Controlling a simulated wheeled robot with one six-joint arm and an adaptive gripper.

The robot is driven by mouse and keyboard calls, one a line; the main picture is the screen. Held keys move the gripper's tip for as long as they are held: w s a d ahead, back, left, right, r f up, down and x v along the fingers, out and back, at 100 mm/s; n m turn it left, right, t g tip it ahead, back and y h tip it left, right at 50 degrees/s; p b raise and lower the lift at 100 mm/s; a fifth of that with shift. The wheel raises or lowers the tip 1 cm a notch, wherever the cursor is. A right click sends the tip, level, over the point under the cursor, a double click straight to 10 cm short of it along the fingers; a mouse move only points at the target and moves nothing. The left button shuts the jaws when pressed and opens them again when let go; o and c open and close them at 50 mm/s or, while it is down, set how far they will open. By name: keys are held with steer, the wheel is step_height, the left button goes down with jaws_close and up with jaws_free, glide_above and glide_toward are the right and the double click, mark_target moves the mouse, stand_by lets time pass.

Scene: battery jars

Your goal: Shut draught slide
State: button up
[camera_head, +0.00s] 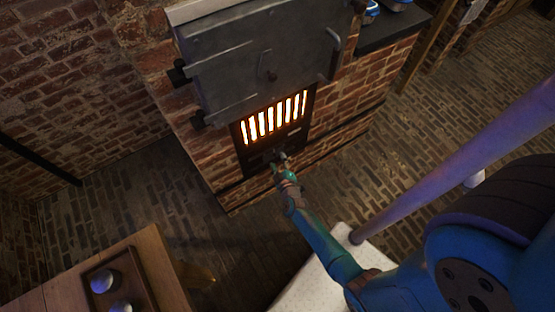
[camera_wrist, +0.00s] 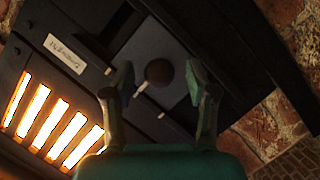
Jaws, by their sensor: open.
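The draught slide (camera_wrist: 150,45) is a grey plate in a dark metal frame, with a round dark knob (camera_wrist: 159,72) on it. In the wrist view the knob shows between the tips of my open gripper (camera_wrist: 158,84), with a gap on each side. I cannot tell how deep the fingers reach around it. In the head view my gripper (camera_head: 279,160) is at the front of the brick furnace, just below the glowing grate (camera_head: 274,118), and mostly hides the slide. A pale label (camera_wrist: 65,54), its writing upside down, sits beside the slide.
The furnace's grey metal door (camera_head: 262,62) is above the grate, with hinges on its left and a handle on its right. Glowing slots (camera_wrist: 50,115) are close on the left in the wrist view. A wooden table (camera_head: 150,262) with a tray stands at lower left.

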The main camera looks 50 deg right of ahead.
steer(key=shift+x, duration=0.85)
jaws_close()
